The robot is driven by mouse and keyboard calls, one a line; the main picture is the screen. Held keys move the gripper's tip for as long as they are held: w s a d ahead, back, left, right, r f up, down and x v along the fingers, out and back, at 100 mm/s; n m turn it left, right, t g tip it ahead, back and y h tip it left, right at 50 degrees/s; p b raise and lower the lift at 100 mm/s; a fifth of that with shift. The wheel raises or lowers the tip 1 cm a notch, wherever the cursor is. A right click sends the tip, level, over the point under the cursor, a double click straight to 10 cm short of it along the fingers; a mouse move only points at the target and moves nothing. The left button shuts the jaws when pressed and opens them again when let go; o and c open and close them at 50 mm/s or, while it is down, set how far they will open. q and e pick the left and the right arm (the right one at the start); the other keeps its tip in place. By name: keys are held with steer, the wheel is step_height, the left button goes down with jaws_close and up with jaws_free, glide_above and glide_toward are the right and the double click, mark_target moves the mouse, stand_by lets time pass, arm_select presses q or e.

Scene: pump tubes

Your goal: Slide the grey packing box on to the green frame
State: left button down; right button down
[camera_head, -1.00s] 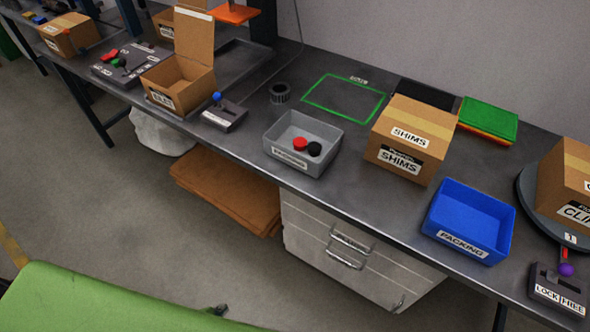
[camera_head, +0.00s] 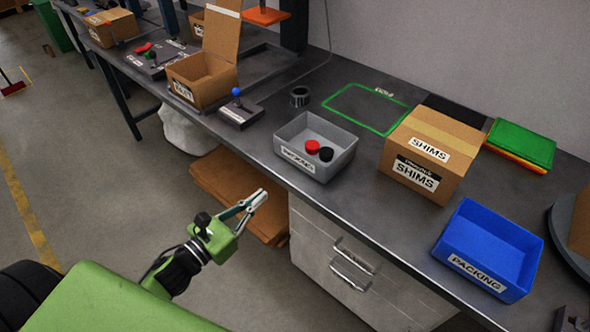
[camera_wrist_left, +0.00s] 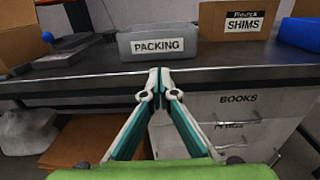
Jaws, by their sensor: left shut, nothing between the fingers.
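The grey packing box (camera_head: 298,163) stands near the front edge of the bench, with a red piece (camera_head: 312,147) and a black piece (camera_head: 326,154) inside. The green frame (camera_head: 344,92) is an outline on the bench top behind it; its inside is empty. My left gripper (camera_head: 260,197) is in front of the bench, below the edge, apart from the box. Its fingers are shut with nothing between them. In the left wrist view the fingertips (camera_wrist_left: 158,72) point toward the box's labelled front (camera_wrist_left: 158,45). My right gripper is not in view.
A closed SHIMS carton (camera_head: 430,150) stands right of the grey box, and a blue PACKING box (camera_head: 487,250) is further right. A dark cup (camera_head: 299,96) stands left of the frame. A lever unit (camera_head: 240,113) is left of the grey box. Drawers (camera_head: 345,270) are below.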

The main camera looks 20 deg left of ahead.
mark_target(299, 162)
arm_select(q)
steer(key=p+x, duration=0.2)
steer(key=x, duration=1)
steer(key=shift+w, duration=0.1)
steer(key=shift+w+d+f, duration=0.1)
steer(key=shift+w+d, duration=0.1)
steer(key=shift+w, duration=0.4)
steer(key=b+x, duration=0.1)
steer(key=x, duration=0.2)
steer(key=shift+f, duration=0.1)
steer(key=shift+w+d+b, duration=0.1)
steer(key=shift+w+b, duration=0.2)
steer(key=shift+w, duration=0.2)
steer(key=shift+s, duration=0.1)
